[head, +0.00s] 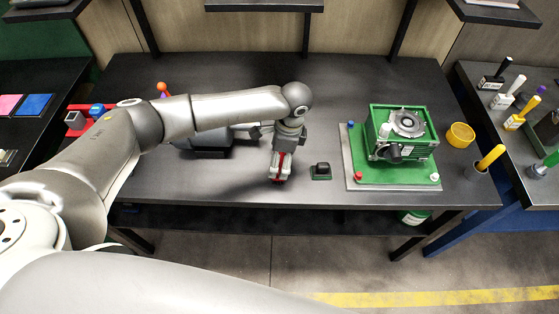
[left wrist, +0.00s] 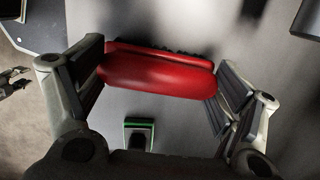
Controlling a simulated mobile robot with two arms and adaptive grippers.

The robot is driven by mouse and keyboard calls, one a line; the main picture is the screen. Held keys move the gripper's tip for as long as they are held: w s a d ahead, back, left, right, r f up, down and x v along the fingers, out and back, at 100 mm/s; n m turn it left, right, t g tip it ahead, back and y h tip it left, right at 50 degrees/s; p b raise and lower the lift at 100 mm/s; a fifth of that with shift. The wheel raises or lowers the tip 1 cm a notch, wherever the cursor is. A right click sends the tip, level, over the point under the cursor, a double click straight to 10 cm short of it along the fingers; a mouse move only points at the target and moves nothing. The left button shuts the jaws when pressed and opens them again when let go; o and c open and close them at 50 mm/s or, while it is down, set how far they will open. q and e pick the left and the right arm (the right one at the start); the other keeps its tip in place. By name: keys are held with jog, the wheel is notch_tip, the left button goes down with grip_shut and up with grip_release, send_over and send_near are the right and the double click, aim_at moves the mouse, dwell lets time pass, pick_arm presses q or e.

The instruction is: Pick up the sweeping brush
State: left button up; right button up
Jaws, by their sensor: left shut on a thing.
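The sweeping brush (left wrist: 160,74) is red with dark bristles along its far edge in the left wrist view. My left gripper (left wrist: 160,78) is shut on it, with one finger at each end of the red body. In the head view my left gripper (head: 281,170) points down over the front middle of the dark table, and only a little of the red brush (head: 281,178) shows. I cannot tell whether the brush touches the table. A dark gripper-like part, perhaps my right gripper (left wrist: 14,80), shows at the left edge of the left wrist view.
A small black block with a green base (head: 320,171) stands just right of my left gripper. A green machine (head: 400,135) sits on a plate further right, near a yellow cup (head: 460,135). A dark grey object (head: 205,145) lies behind my left arm. The table's front edge is close.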

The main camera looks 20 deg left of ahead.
pick_arm(q)
jog(key=shift+r, duration=0.15)
jog(key=shift+r, duration=0.3)
notch_tip(320, 180, up, 2)
jog(key=shift+r+b, duration=0.1)
jog(key=shift+b, duration=0.6)
jog(key=s+d+r, duration=0.2)
jog(key=s+r, duration=0.3)
jog(key=s, duration=0.1)
jog(key=s+d+r, duration=0.3)
jog(key=s+r, duration=0.2)
jog(key=s, duration=0.2)
jog(key=shift+d+b, duration=0.35)
jog(key=shift+b, duration=0.1)
jog(key=shift+w, duration=0.1)
